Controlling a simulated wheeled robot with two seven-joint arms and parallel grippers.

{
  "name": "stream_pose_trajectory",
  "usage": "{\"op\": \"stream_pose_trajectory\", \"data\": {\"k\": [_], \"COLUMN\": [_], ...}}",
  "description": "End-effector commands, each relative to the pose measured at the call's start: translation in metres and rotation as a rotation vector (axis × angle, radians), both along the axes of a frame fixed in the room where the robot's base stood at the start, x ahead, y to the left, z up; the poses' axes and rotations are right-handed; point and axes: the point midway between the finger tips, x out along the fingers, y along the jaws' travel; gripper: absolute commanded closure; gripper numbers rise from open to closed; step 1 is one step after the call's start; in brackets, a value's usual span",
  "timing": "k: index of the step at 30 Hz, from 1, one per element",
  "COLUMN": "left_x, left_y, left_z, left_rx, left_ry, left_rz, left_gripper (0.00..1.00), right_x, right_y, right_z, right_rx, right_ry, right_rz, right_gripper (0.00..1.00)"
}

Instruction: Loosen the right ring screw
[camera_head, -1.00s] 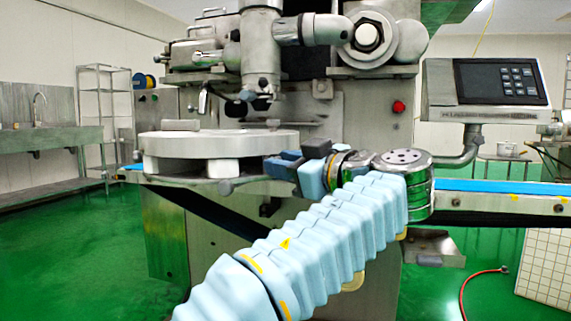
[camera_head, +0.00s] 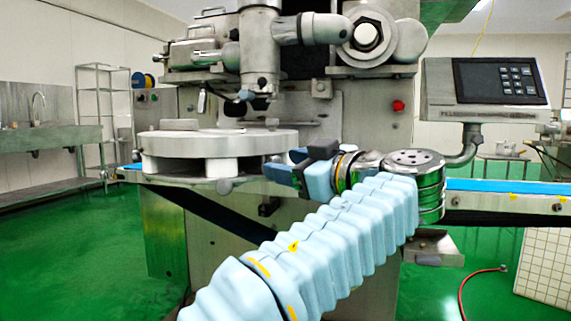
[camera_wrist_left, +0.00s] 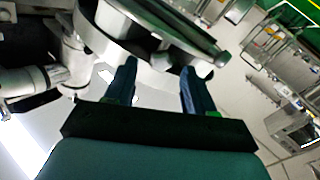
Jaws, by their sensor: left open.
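The encrusting machine (camera_head: 290,235) stands ahead, with its vertical nozzle tube (camera_head: 260,50) above a round grey turntable (camera_head: 215,143). Small handles and fittings (camera_head: 202,103) hang around the nozzle; I cannot tell for sure which part is the right ring screw. My left gripper (camera_head: 280,165) is open and empty at the right edge of the turntable, below and right of the nozzle. In the left wrist view its two fingers (camera_wrist_left: 158,68) are spread apart, with a light, peg-like part (camera_wrist_left: 160,62) showing beyond the gap. My right gripper is not in view.
A control panel (camera_head: 499,80) stands at the right, above a blue conveyor belt (camera_head: 500,185). A red button (camera_head: 398,106) is on the machine front. A sink bench (camera_head: 45,140) and a wire rack (camera_head: 103,110) stand at the far left. The green floor at the left is clear.

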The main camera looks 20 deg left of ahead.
Motion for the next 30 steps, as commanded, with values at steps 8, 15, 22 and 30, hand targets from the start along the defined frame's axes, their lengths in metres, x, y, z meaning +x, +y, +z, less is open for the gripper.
{"op": "stream_pose_trajectory", "data": {"k": [8, 15, 22, 30], "left_x": [-0.035, -0.059, -0.066, -0.064], "left_y": [-0.059, -0.096, -0.106, -0.106], "left_z": [0.001, 0.001, -0.001, -0.003], "left_rx": [0.002, 0.001, 0.000, 0.004], "left_ry": [0.000, 0.000, 0.001, 0.009], "left_rz": [-0.005, -0.003, -0.001, -0.005], "left_gripper": [0.46, 0.46, 0.46, 0.46], "right_x": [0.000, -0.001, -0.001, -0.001], "right_y": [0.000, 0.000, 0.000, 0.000], "right_z": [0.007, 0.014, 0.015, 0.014], "right_rx": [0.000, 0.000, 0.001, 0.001], "right_ry": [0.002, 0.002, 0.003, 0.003], "right_rz": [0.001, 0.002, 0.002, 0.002], "right_gripper": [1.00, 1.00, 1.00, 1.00]}}
